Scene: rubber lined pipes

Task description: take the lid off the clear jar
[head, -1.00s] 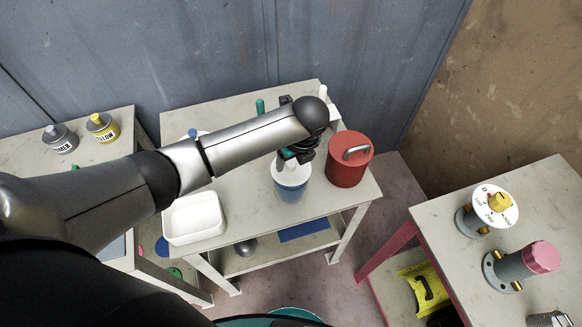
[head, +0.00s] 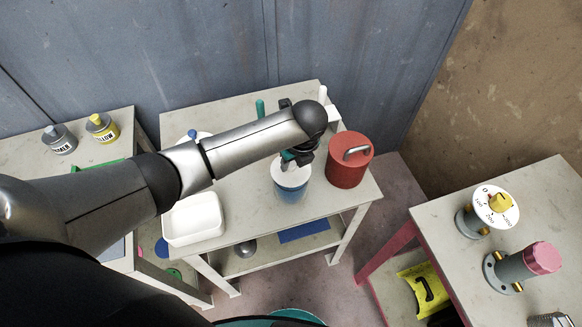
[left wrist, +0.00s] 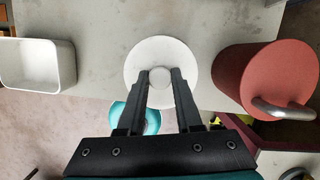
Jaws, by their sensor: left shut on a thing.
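The clear jar (head: 291,191) stands on the middle table and shows blue in its lower part. Its white round lid (head: 281,178) covers the top in the head view. The lid also shows from above in the left wrist view (left wrist: 161,52), with a round knob (left wrist: 160,77) at its centre. My left gripper (left wrist: 160,84) is shut on the knob, one finger on each side. In the head view my left gripper (head: 292,158) is over the jar, partly hidden by my own arm. Whether the lid touches the rim is hard to tell. My right gripper is not in view.
A red canister (head: 348,162) with a metal handle stands close to the right of the jar. A white tray (head: 193,220) is at the left on the same table. A green upright item (head: 260,109) stands behind. Bare tabletop lies between tray and jar.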

